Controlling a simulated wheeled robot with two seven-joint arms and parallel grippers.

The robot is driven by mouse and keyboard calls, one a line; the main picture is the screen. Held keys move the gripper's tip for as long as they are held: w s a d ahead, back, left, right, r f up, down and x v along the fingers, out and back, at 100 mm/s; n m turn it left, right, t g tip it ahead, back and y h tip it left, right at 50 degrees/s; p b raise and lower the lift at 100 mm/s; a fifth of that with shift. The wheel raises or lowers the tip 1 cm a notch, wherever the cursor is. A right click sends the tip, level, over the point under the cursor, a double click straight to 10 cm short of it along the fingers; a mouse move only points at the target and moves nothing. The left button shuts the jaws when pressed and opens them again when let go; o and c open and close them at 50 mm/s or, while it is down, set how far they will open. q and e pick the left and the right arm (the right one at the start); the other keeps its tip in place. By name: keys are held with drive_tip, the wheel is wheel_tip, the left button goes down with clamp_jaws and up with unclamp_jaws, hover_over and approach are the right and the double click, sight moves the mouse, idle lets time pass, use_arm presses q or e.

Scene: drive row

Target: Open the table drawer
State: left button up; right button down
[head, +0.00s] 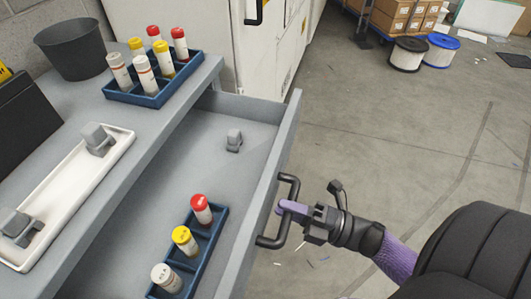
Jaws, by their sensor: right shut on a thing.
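The table drawer (282,138) is pulled out to the right from under the grey table top (208,76), and its inside shows. Its dark bar handle (294,186) is on the front panel. My right gripper (283,207) is at the handle and shut on it, with its arm coming in from the lower right. The exact finger contact is small in the picture. My left gripper is not in view.
Inside the drawer are a blue rack (219,226) with several capped tubes and a small grey part (234,140). On the table are another blue rack (151,99), a white tray (75,194) and a dark bin (72,50). Open floor (400,130) lies to the right.

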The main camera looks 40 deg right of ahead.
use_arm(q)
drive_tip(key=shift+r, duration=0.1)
use_arm(e)
drive_tip(key=shift+r+v, duration=0.2)
drive_tip(key=shift+v, duration=0.85)
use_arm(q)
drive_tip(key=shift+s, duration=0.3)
use_arm(e)
drive_tip(key=c, duration=0.6)
unclamp_jaws()
drive_tip(key=shift+o, duration=0.2)
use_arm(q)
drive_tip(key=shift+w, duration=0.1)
use_arm(e)
drive_tip(key=v, duration=1)
